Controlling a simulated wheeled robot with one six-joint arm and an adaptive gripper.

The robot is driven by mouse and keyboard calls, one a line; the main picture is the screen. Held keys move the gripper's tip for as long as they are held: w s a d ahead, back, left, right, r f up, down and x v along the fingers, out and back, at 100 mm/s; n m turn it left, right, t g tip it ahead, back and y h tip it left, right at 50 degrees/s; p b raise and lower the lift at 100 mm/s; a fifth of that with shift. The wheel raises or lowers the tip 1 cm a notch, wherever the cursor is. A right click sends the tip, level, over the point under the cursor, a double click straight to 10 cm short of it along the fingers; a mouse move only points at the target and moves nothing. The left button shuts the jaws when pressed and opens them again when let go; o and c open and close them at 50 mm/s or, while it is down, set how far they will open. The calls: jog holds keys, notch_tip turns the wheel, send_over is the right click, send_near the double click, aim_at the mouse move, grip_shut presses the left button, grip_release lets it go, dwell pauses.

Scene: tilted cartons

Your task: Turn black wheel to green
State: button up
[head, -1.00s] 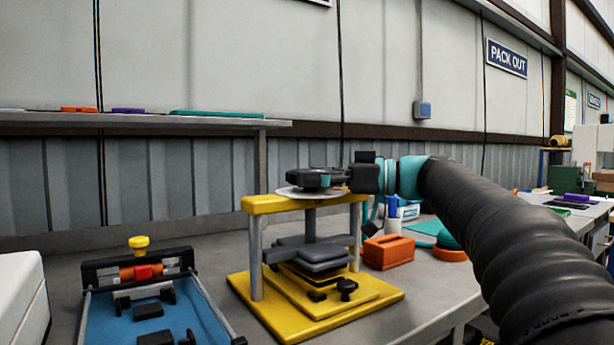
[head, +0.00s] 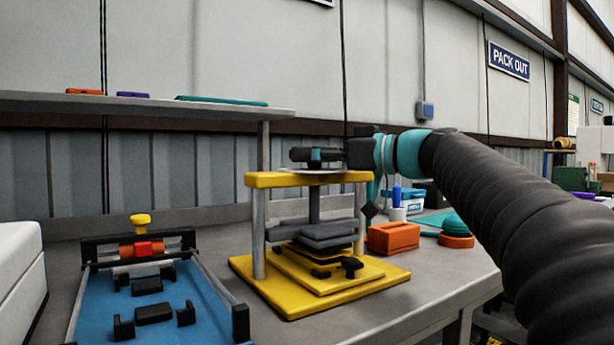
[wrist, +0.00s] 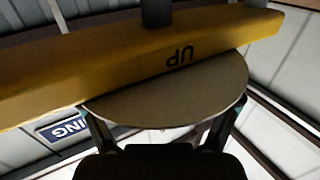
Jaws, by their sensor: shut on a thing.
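The black wheel (head: 300,154) sits on top of the yellow press frame (head: 268,181), over a pale round disc (head: 322,170) seen almost edge-on in the head view. My gripper (head: 328,155) reaches in from the right, level with the wheel, and is shut on it. A small teal patch shows between the dark parts; I cannot tell whose it is. The wrist view shows the disc's pale underside (wrist: 170,103) and the yellow beam (wrist: 120,62) marked "UP", upside down. The wheel is hidden there. No green mark is visible on the disc, and the wheel's setting cannot be read.
A blue tray fixture (head: 190,290) with a yellow knob stands to the left. An orange block (head: 393,238), a blue-and-white box (head: 412,201) and a teal-and-orange round item (head: 456,232) stand right of the press. A grey shelf (head: 200,111) runs behind.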

jog(key=m+t+b, duration=0.1)
jog(key=t+h+b, duration=0.1)
jog(key=shift+s+f+m+t+h, duration=0.2)
jog(key=shift+f+m+t+h, duration=0.1)
jog(key=shift+f+m, duration=0.1)
jog(key=shift+r+m+t+h+b, duration=0.25)
jog(key=shift+m+t+h+b, duration=0.15)
jog(key=shift+m+t+h, duration=0.6)
jog(key=shift+r+m+t+h+p, duration=0.25)
jog(key=shift+m+t+h+p, duration=0.25)
jog(key=shift+m+t+h, duration=0.4)
jog(key=shift+m+t+h+p, duration=0.6)
jog(key=shift+h+p, duration=0.3)
jog(key=shift+h, duration=0.2)
jog(key=shift+m+t+h+p, duration=0.3)
jog(key=shift+m+h+p, duration=0.1)
jog(key=shift+h+p, duration=0.15)
jog(key=o, duration=0.9)
jog(key=shift+d, duration=0.1)
